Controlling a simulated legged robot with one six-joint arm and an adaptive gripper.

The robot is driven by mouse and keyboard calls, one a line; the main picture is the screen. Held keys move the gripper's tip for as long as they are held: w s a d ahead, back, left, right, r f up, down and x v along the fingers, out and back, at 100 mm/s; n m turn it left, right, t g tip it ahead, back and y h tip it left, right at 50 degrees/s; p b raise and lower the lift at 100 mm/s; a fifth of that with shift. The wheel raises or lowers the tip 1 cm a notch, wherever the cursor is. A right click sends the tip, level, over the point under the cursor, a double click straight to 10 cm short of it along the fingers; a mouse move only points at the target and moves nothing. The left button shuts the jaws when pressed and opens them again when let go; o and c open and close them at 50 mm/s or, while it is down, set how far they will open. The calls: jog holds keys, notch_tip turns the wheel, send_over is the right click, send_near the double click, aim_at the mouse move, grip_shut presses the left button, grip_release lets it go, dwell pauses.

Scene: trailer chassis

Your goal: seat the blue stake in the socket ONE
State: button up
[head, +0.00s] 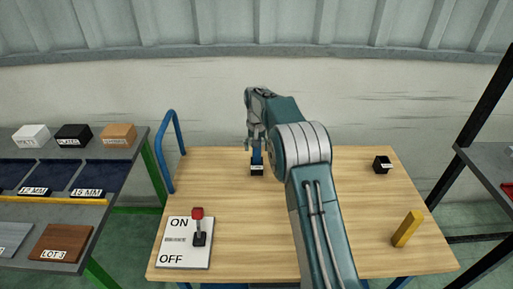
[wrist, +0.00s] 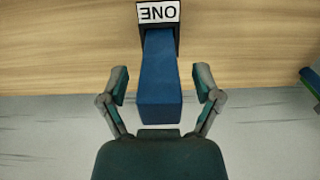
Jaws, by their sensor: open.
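The blue stake (wrist: 160,80) stands in the black socket labelled ONE (wrist: 158,14), as the wrist view shows; its lower end meets the socket, and how deep it sits is hidden. In the head view the stake (head: 256,155) looks upright above the socket (head: 256,170), at the back middle of the wooden table. My gripper (wrist: 161,84) is open, its fingers on either side of the stake with a gap at each side. In the head view my gripper (head: 254,138) is at the stake's upper part, which it partly hides.
A second black socket (head: 382,165) is at the table's back right. An ON/OFF panel (head: 184,256) with a red-knobbed lever (head: 198,226) is at front left. A shelf with boxes (head: 73,136) is left. The wooden table (head: 220,190) has clear room.

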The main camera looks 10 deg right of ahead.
notch_tip(320, 180, up, 12)
jog(key=shift+f, duration=0.1)
dwell(0.5)
